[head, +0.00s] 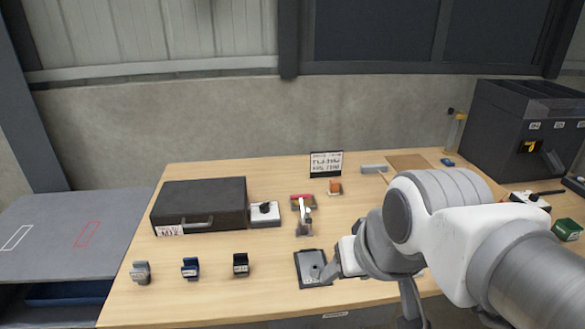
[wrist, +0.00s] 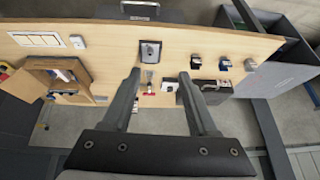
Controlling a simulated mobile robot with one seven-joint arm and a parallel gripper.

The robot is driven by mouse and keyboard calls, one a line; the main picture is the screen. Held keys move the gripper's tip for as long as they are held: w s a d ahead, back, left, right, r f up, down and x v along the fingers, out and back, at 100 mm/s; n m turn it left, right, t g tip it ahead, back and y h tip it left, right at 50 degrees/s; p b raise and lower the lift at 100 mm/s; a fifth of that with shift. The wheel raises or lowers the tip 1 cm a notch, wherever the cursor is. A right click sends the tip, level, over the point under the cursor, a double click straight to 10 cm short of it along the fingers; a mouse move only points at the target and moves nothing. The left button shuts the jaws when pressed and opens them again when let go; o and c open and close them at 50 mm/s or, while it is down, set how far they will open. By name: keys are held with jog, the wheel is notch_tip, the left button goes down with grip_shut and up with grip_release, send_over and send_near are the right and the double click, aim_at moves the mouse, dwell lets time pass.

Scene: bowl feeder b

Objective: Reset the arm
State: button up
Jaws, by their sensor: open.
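My gripper (wrist: 160,74) is open, its two dark fingers spread apart with nothing between them in the wrist view. It is above the wooden table (head: 220,285), and the wrist view shows the table turned around. In the head view my white and grey arm reaches in from the right and covers part of the table's right half. A dark plate (head: 314,268) lies on the table just left of my arm's end; it also shows beyond the fingertips in the wrist view (wrist: 150,51).
A black case (head: 203,203) stands at the table's left, with several small holders (head: 190,268) in front. A red-and-silver tool (head: 304,215) and a sign (head: 326,164) are mid-table. A dark machine (head: 525,130) stands back right. A grey surface (head: 60,232) adjoins on the left.

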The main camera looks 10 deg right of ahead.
jog(key=shift+s+d+r+h, duration=0.3)
jog(key=shift+s+d, duration=0.4)
jog(key=shift+s, duration=0.2)
jog(key=shift+r+p, duration=0.85)
